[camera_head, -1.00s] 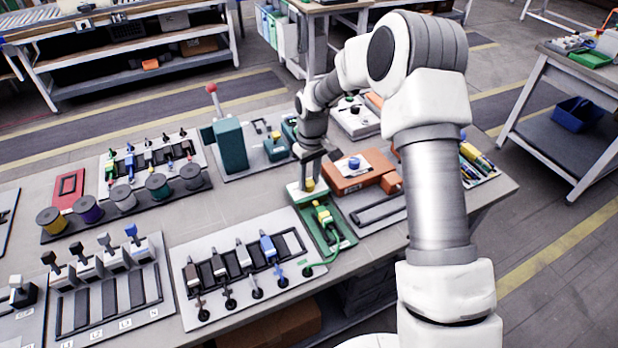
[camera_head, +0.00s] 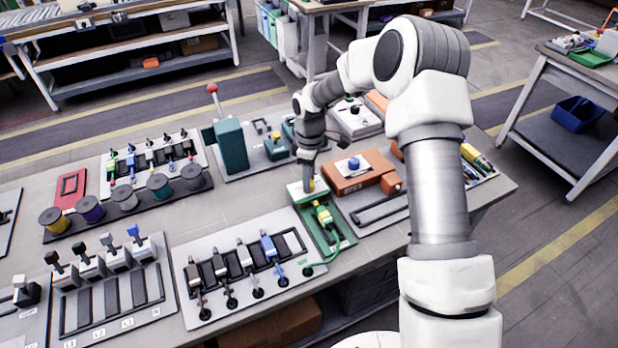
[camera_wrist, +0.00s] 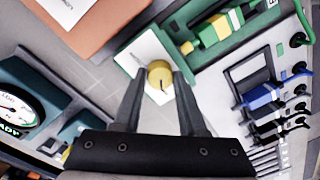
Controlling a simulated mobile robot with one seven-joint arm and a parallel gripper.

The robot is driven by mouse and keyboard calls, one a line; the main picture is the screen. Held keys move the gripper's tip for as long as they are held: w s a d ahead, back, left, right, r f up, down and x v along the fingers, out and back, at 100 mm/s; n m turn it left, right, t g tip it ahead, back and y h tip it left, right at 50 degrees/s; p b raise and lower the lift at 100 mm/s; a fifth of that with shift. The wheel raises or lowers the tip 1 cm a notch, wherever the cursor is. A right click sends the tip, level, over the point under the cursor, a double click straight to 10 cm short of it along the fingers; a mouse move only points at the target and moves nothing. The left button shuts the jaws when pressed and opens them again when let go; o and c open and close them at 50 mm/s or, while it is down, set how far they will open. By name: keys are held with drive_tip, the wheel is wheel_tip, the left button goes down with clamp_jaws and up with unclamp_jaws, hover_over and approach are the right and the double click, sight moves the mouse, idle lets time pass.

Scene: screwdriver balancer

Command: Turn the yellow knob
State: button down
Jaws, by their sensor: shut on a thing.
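The yellow knob (camera_wrist: 160,76) is a short round cylinder with a dark line on its top. It stands on a white block (camera_wrist: 146,55) at the end of a green board (camera_wrist: 200,48). In the wrist view my gripper (camera_wrist: 160,80) has one finger on each side of the knob and is shut on it. In the head view my gripper (camera_head: 308,178) points down onto the white block (camera_head: 296,190), and only a little of the knob (camera_head: 311,186) shows there.
A yellow and green connector (camera_head: 323,214) lies on the green board close to the knob. An orange box with a blue knob (camera_head: 354,163) stands just right. A teal press (camera_head: 231,146) stands behind left.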

idle(0.4)
drive_tip(key=shift+c, duration=2.3)
unclamp_jaws()
wheel_tip(320, 180, up, 18)
drive_tip(key=p, duration=0.1)
drive_tip(key=shift+w+d+f, duration=0.15)
drive_tip(key=shift+w+f, duration=0.1)
drive_tip(key=shift+w, duration=0.15)
